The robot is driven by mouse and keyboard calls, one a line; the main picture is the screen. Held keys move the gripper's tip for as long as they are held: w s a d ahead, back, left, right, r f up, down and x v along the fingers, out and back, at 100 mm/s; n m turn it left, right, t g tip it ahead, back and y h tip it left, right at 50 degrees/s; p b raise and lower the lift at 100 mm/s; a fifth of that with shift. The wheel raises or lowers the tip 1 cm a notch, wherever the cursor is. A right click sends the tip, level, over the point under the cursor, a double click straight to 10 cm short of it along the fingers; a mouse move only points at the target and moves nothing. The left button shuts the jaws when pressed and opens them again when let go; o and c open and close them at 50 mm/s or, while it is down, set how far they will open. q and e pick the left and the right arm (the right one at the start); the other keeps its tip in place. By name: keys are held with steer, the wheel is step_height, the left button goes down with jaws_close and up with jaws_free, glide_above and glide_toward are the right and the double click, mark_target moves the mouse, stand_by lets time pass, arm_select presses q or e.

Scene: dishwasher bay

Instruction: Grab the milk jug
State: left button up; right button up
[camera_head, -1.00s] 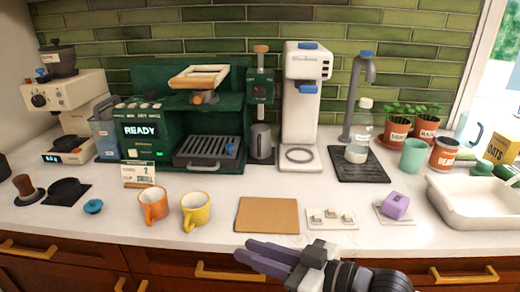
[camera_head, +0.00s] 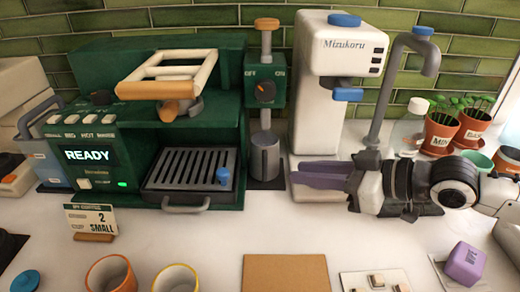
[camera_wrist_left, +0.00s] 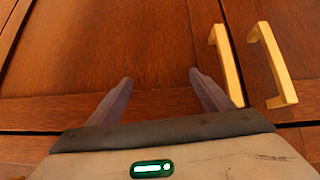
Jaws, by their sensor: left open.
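A small grey metal jug (camera_head: 265,158), which looks like the milk jug, stands under the green steam unit (camera_head: 264,88) on the counter. My right gripper (camera_head: 298,174) reaches in from the right, in front of the white water dispenser's base. Its purple-grey fingers point left toward the jug, with a visible gap to it. Seen nearly edge-on, their opening is unclear. My left gripper (camera_wrist_left: 158,80) shows only in the left wrist view, its fingers apart and empty before brown cabinet doors.
The green coffee machine (camera_head: 120,120) is left of the jug; the white dispenser (camera_head: 335,60) is right. Open counter lies in front of the jug.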

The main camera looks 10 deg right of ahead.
mark_target(264, 161)
steer(key=x, duration=0.3)
steer(key=shift+w+a+f, duration=0.1)
steer(key=shift+a+f, duration=0.05)
steer(key=shift+a, duration=0.3)
steer(key=shift+f+p+x, duration=0.15)
steer(key=shift+p+x, duration=0.05)
steer(key=shift+x, duration=1.15)
steer(key=shift+f+p+x, duration=0.1)
steer(key=shift+p+x, duration=0.1)
steer(key=shift+x, duration=1.15)
steer(key=shift+d, duration=0.1)
jaws_close()
steer(key=shift+r, duration=0.1)
